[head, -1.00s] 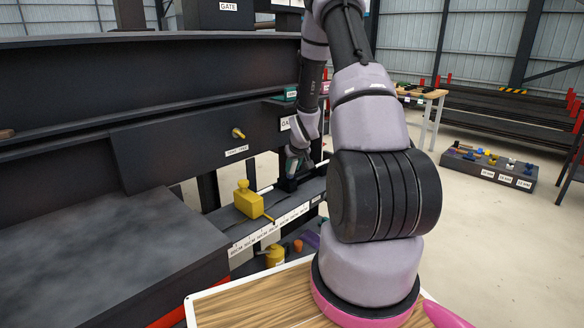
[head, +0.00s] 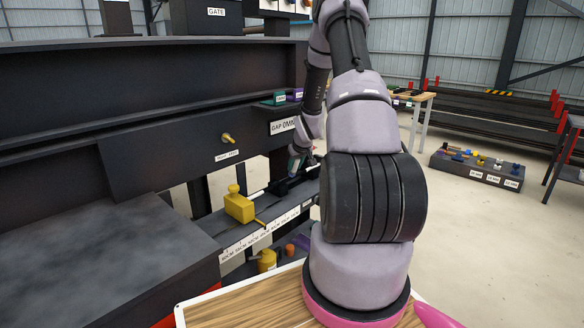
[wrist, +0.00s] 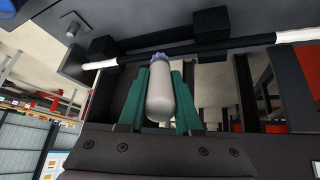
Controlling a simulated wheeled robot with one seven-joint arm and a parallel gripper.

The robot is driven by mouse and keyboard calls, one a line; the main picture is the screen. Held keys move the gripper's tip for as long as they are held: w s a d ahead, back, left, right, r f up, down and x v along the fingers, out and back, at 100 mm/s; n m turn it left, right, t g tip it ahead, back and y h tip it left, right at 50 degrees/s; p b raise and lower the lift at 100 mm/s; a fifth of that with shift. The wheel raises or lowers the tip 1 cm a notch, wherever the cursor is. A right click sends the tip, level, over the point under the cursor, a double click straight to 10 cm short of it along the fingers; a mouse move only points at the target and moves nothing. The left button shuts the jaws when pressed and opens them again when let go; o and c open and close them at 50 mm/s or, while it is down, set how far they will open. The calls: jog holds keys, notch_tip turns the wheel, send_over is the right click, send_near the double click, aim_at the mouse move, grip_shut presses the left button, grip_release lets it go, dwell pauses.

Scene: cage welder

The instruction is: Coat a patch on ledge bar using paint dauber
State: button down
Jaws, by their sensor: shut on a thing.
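My gripper (wrist: 160,98) has green fingers, shut on the paint dauber (wrist: 160,95), a pale bottle with a blue tip. The tip points up at the ledge bar (wrist: 225,46) in the wrist view. It lies at or very near the bar's dark middle; I cannot tell whether it touches. The bar has white ends and passes by dark blocks. No fresh coat can be made out. In the head view my gripper (head: 297,165) is small, low over the ledge (head: 245,240) at the machine's front, and the dauber cannot be made out.
A yellow block with a knob (head: 239,207) stands on the ledge, left of my gripper. A yellow can (head: 267,260) sits below the ledge. A dark flat table (head: 110,255) fills the lower left. Open floor (head: 470,240) lies to the right.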

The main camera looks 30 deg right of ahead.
jog(key=s+a, duration=0.2)
jog(key=a, duration=0.4)
jog(key=shift+s+a, duration=0.25)
jog(key=shift+a, duration=0.15)
dwell(0.4)
notch_tip(320, 180, up, 6)
dwell(0.6)
jog(key=shift+d+r, duration=0.1)
jog(key=shift+r, duration=0.05)
notch_tip(320, 180, up, 3)
jog(key=shift+f, duration=0.1)
jog(key=shift+f, duration=0.1)
dwell(0.9)
